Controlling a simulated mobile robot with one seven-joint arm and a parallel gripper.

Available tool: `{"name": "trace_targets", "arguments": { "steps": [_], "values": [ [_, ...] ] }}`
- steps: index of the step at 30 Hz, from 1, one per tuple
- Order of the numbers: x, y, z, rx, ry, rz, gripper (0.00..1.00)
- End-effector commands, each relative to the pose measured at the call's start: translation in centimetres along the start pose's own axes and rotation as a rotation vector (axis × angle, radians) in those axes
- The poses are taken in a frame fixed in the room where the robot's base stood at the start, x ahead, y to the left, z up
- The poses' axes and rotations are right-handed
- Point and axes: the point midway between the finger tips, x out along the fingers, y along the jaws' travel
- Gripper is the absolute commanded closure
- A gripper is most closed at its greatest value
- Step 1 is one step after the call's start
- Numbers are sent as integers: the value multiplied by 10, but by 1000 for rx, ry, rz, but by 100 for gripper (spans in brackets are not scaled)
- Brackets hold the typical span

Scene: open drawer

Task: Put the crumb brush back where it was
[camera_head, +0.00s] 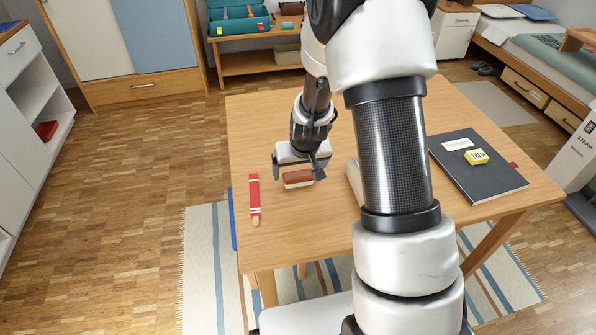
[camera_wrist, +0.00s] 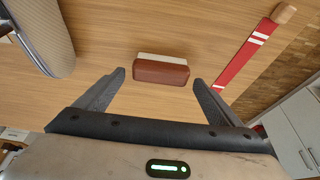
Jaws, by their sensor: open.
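The crumb brush (camera_head: 298,178) has a reddish-brown back and pale bristles and lies on the wooden table. In the wrist view the brush (camera_wrist: 161,71) lies just beyond and between my fingertips. My gripper (camera_head: 297,172) is open above it, one finger to each side; the fingers also show in the wrist view (camera_wrist: 158,78). The gripper looks empty, and I cannot tell whether a finger touches the brush.
A red strip with white bands (camera_head: 255,197) lies left of the brush. A dark folder (camera_head: 480,180) with a yellow block (camera_head: 476,157) lies at the table's right. A pale object (camera_head: 353,176) is partly hidden behind my arm. The table's front-left top (camera_head: 290,230) is clear.

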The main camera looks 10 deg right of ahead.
Motion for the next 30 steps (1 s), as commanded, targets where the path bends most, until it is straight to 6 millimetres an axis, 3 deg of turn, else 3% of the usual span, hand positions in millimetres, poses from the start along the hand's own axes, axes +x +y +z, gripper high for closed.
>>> {"name": "trace_targets", "arguments": {
  "steps": [3, 9, 20, 26, 30],
  "values": [
    [-31, 0, -2, -1, 4, 0, 11],
    [-72, 0, -2, -1, 4, 0, 11],
    [-118, -2, -2, 3, 10, -9, 11],
    [-200, -8, 4, 5, 40, -39, 11],
    [-261, -10, 24, 1, 56, -51, 11]
  ]
}}
